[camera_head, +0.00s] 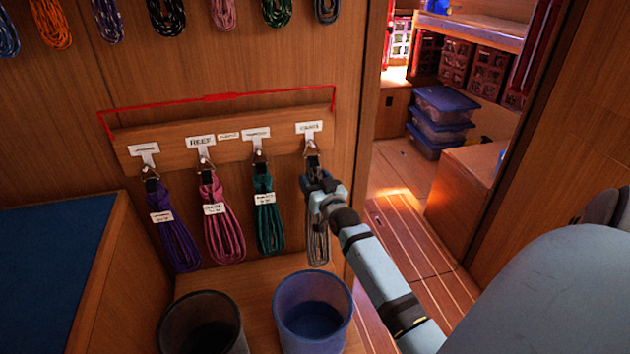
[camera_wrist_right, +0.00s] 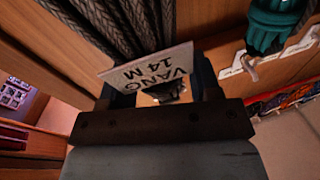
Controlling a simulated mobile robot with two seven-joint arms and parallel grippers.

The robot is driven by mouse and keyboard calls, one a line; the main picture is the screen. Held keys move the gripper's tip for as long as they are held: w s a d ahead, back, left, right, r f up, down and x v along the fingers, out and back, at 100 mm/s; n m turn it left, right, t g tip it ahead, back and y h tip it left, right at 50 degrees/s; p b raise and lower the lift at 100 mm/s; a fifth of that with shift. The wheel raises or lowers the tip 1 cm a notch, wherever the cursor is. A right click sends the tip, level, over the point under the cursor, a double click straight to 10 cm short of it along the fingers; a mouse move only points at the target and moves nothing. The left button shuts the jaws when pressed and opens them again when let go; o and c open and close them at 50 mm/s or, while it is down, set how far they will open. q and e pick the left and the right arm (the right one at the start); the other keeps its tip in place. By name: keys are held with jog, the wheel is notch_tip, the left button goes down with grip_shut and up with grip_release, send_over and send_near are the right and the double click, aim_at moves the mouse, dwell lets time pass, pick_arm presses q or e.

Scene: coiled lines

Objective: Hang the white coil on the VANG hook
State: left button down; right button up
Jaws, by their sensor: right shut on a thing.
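The pale grey-white coil (camera_head: 318,248) hangs down below my right gripper (camera_head: 318,182), under the rightmost hook (camera_head: 310,150) of the wooden hook board. My right gripper is shut at the coil's top. The label (camera_head: 308,127) above that hook is too small to read surely. The gripper partly hides the coil's top, so I cannot tell whether its loop is over the hook. My left gripper is not in view.
Purple (camera_head: 175,232), pink (camera_head: 222,222) and teal (camera_head: 267,222) coils hang on the hooks to the left. A red line (camera_head: 220,97) runs along the board's top. Two buckets (camera_head: 203,325) (camera_head: 313,318) stand below. More coils hang above. A doorway opens at right.

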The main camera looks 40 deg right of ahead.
jog(key=o, duration=1.3)
jog(key=shift+c, duration=0.2)
jog(key=shift+s+f, duration=0.1)
jog(key=shift+s, duration=0.05)
jog(key=shift+s+a, duration=0.15)
jog(key=shift+s, duration=0.15)
pick_arm(q)
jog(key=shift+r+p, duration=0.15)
jog(key=shift+p, duration=0.4)
pick_arm(e)
jog(key=v, duration=1.3)
